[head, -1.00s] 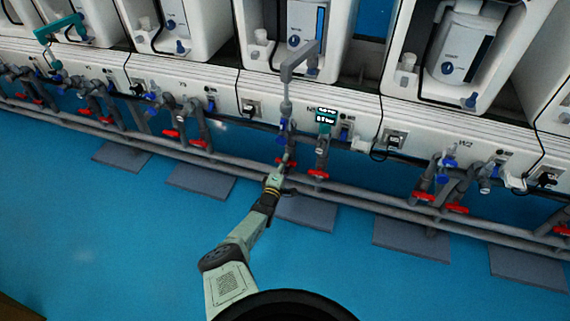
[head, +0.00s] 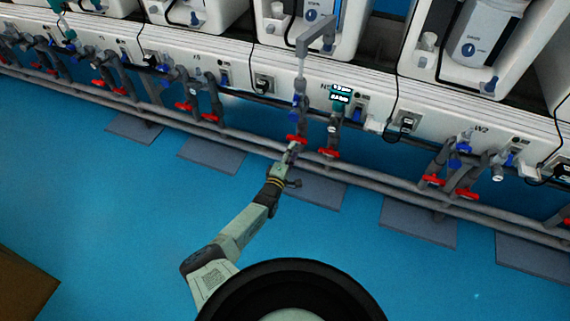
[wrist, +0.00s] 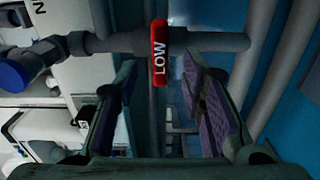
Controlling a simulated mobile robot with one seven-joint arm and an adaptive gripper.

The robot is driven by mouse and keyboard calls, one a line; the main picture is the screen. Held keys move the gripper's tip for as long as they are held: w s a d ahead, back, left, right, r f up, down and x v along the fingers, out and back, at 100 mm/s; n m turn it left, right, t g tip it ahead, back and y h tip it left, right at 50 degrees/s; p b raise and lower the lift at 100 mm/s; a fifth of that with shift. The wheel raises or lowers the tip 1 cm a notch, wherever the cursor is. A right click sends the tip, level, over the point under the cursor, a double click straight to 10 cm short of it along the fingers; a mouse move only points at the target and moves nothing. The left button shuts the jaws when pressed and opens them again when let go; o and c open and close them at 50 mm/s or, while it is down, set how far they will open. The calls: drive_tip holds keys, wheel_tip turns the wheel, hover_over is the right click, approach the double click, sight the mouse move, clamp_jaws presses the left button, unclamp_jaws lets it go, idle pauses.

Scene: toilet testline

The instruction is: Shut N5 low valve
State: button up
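The low valve's red handle (wrist: 160,45), marked LOW, sits on a grey pipe in the wrist view, its length running up and down the picture. My gripper (wrist: 162,78) is open, with its two padded fingers on either side of the handle's lower end; I see gaps on both sides. In the head view my gripper (head: 292,153) is at the left red handle (head: 297,139) below the N5 station (head: 326,86), partly covering the view there. A second red handle (head: 329,153) is just to its right.
Grey pipes (head: 400,185) run along the row of white stations, with other red handles (head: 433,180) and blue valves beside them. A blue valve (wrist: 25,70) is left in the wrist view.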

drive_tip(key=v, duration=0.6)
drive_tip(key=shift+s, duration=0.1)
idle(0.5)
